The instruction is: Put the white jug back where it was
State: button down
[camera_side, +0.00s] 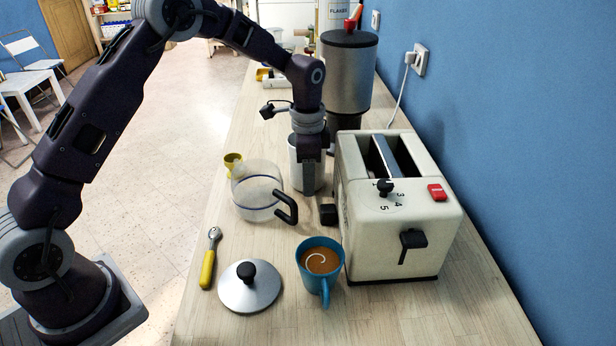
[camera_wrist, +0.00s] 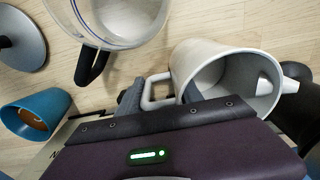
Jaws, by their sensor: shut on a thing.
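The white jug (camera_side: 296,165) is upright on or just above the counter, behind the glass pot and left of the toaster; I cannot tell if its base touches. In the wrist view its open mouth (camera_wrist: 222,62) faces the camera, with its handle towards the left. My gripper (camera_side: 312,180) points down at the jug's near side and is shut on it at the handle side. In the side view the gripper hides part of the jug. In the wrist view the gripper body hides the lower part.
The glass pot (camera_side: 250,205) with black handle stands close in front. The toaster (camera_side: 400,235) is tight on the right, the steel grinder (camera_side: 348,80) behind.

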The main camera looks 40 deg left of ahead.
jog(key=shift+f, duration=0.2)
jog(key=c, duration=0.8)
grip_release()
